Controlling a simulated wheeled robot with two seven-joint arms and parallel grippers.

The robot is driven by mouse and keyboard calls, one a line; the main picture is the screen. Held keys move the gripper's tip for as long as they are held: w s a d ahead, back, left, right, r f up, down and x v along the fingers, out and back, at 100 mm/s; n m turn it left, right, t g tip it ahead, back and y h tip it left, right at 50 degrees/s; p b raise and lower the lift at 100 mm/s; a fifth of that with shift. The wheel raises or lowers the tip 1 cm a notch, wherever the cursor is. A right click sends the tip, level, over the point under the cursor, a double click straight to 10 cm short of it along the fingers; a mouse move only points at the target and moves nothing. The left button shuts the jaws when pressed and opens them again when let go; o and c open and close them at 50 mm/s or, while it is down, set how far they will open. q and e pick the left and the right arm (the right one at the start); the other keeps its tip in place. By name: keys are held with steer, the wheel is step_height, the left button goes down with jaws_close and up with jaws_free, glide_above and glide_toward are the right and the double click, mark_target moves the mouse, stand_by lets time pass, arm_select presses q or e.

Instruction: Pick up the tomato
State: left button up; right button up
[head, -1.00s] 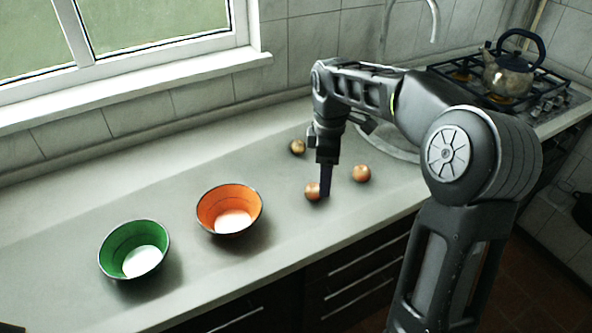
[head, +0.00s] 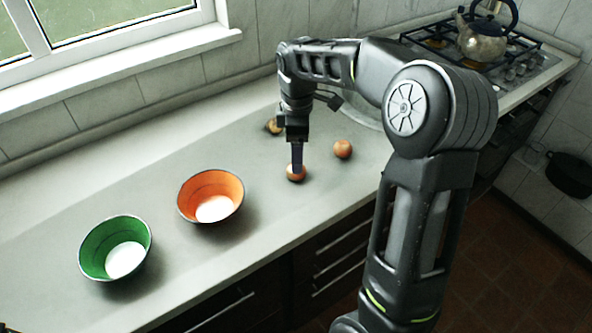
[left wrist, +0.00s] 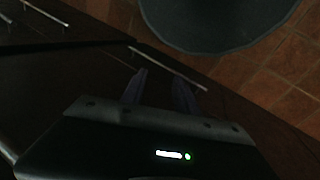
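A small round orange-red item (head: 296,174), which looks like a tomato, sits on the grey counter near its front edge. My right gripper (head: 297,166) points straight down at it, with finger overlapping its top. The fingers line up in the head view, so their gap and any grip are hidden. A similar orange-red round item (head: 342,149) lies to the right, and a browner one (head: 273,127) lies behind, partly covered by my arm. My left gripper (left wrist: 160,90) shows only in the left wrist view, open and empty, before dark drawer fronts.
An orange bowl (head: 210,196) and a green bowl (head: 115,248) stand empty to the left on the counter (head: 150,190). A kettle (head: 486,38) sits on the gas stove (head: 480,62) at back right. The counter's back left is clear.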

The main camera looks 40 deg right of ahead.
step_height(320, 180, down, 5)
steer(key=shift+f+p, duration=0.1)
steer(key=shift+p, duration=0.4)
steer(key=shift+c, duration=0.4)
jaws_close()
stand_by(0.6)
step_height(320, 180, up, 10)
steer(key=shift+b, duration=0.4)
stand_by(0.7)
